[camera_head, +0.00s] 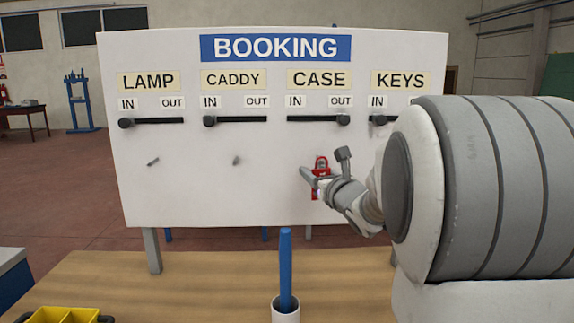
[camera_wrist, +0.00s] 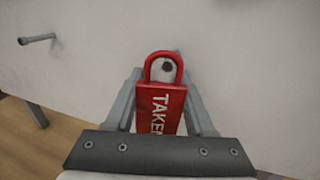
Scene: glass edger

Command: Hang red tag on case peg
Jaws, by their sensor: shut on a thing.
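The red tag (camera_head: 322,167) is held in front of the white booking board (camera_head: 200,195), below the CASE label (camera_head: 319,79). The wrist view shows its red loop on top and white "TAKEN" lettering on its body (camera_wrist: 160,108). My gripper (camera_head: 318,178) is shut on the tag body, a finger on each side. The dark round end of the case peg (camera_wrist: 166,66) shows inside the loop opening. I cannot tell whether the loop is around the peg or only lined up in front of it. In the head view the tag and gripper hide this peg.
The caddy peg (camera_head: 236,160) and lamp peg (camera_head: 153,161) are bare. The CASE slider knob (camera_head: 343,120) is at OUT; the LAMP, CADDY and KEYS knobs are at IN. A white cup (camera_head: 286,312) with a blue rod and a yellow bin (camera_head: 60,314) stand on the wooden table.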

